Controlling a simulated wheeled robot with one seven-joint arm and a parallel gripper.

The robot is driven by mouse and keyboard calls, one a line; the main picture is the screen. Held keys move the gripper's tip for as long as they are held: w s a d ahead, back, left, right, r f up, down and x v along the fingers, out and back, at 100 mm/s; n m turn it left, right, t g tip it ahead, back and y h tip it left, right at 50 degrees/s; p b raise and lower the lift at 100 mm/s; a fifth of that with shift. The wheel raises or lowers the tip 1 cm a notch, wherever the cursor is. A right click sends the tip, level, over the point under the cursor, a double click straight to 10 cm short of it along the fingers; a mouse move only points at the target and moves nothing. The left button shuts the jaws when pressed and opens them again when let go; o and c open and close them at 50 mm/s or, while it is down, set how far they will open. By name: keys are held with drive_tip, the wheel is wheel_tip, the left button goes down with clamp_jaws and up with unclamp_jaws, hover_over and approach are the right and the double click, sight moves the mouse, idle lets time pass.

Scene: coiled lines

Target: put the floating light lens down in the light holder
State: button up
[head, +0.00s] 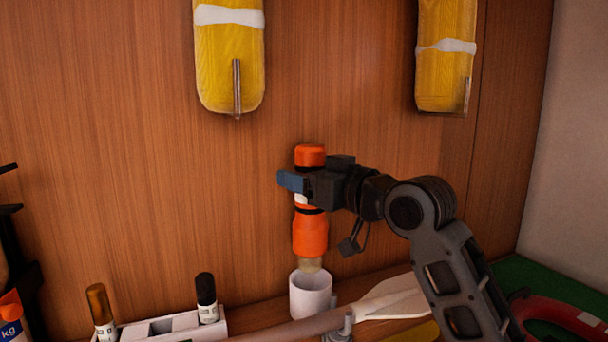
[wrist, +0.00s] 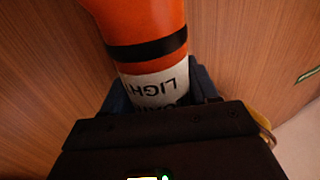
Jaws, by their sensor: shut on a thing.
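The floating light (head: 311,235) is an orange cylinder with a dark band, a white label and a pale lens at its lower end. It hangs upright, lens down, just above the white cup-shaped light holder (head: 311,294). The lens tip is at or slightly above the holder's rim; I cannot tell whether it is inside. My gripper (head: 293,182) is shut around the light's labelled middle. In the wrist view the light (wrist: 145,35) shows its black band and part of its lettering between the blue fingers. The holder does not show in the wrist view.
A white rack (head: 160,328) with two capped bottles stands left of the holder. A pale paddle (head: 395,298) lies to its right, with a red ring (head: 560,316) farther right.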

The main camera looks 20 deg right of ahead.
sight(305, 225)
drive_tip(key=shift+f+b, duration=3.3)
drive_tip(key=shift+f, duration=1.1)
drive_tip(key=o, duration=1.6)
drive_tip(key=shift+f, duration=0.1)
